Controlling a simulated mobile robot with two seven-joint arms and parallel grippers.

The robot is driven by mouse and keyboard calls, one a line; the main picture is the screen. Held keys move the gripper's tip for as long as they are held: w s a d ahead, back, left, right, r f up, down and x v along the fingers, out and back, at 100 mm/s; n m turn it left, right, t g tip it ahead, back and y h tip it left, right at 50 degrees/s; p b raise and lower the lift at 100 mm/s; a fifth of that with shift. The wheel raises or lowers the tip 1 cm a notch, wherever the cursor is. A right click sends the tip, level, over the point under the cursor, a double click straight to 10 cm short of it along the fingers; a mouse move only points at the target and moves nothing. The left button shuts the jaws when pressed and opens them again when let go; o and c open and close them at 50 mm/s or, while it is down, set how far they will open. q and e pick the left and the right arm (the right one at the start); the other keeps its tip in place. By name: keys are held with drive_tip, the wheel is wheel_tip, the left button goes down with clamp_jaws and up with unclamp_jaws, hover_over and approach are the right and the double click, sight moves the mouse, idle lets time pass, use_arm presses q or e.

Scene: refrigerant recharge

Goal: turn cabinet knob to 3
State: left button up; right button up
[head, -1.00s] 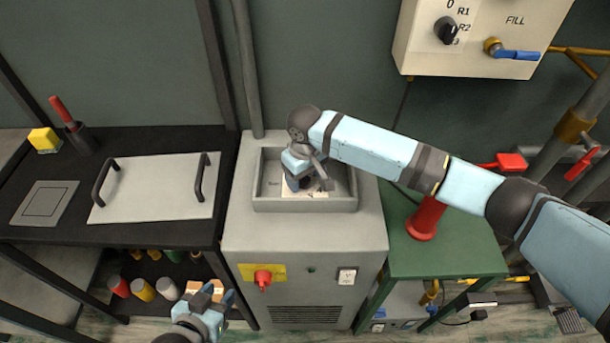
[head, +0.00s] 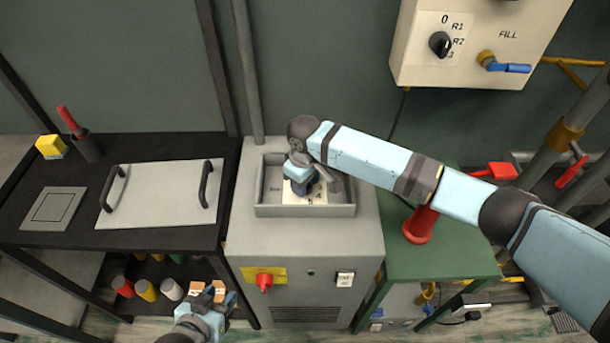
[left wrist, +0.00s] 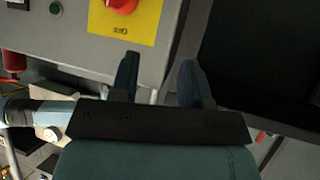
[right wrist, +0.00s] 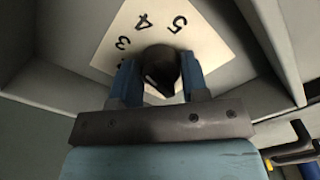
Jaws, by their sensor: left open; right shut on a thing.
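The cabinet knob (right wrist: 160,68) is dark and round. It sits on a white dial plate (right wrist: 205,48) inside the recess of the grey cabinet (head: 300,245). The numbers 3, 4 and 5 show on the plate in the right wrist view. My right gripper (right wrist: 160,80) is shut on the knob, one finger on each side. In the head view my right gripper (head: 303,187) hides the knob and part of the plate. I cannot tell which number the knob points to. My left gripper (head: 218,293) is open and empty, low in front of the cabinet's left side.
The cabinet front has a red switch on a yellow plate (head: 280,276). A black bench (head: 100,228) with a handled lid (head: 160,195) stands left. A green table (head: 450,245) stands right. A wall box (head: 410,72) with another knob (head: 440,44) hangs above right.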

drive_tip(key=shift+r+n+p, duration=0.2)
drive_tip(key=shift+n+p, duration=0.8)
drive_tip(key=shift+n, duration=0.2)
drive_tip(key=shift+f+n+p, duration=0.1)
drive_tip(key=shift+n+p, duration=0.5)
drive_tip(key=shift+n, duration=0.3)
use_arm(q)
drive_tip(key=shift+a+r, duration=0.15)
drive_tip(key=shift+r, duration=0.45)
drive_tip(key=shift+a+r, duration=0.15)
drive_tip(key=shift+r, duration=0.4)
use_arm(e)
drive_tip(key=shift+n, duration=0.3)
use_arm(q)
drive_tip(key=shift+s+a+f, duration=0.1)
drive_tip(key=shift+s+f, duration=0.05)
use_arm(e)
drive_tip(key=shift+f, duration=0.1)
drive_tip(key=shift+n, duration=0.3)
drive_tip(key=o, duration=0.8)
use_arm(q)
drive_tip(key=shift+d+r, duration=0.2)
use_arm(e)
drive_tip(key=shift+o, duration=0.6)
use_arm(q)
drive_tip(key=shift+a+r+p, duration=0.15)
drive_tip(key=shift+r+p, duration=0.05)
drive_tip(key=shift+p, duration=0.45)
use_arm(e)
wheel_tip(320, 180, up, 14)
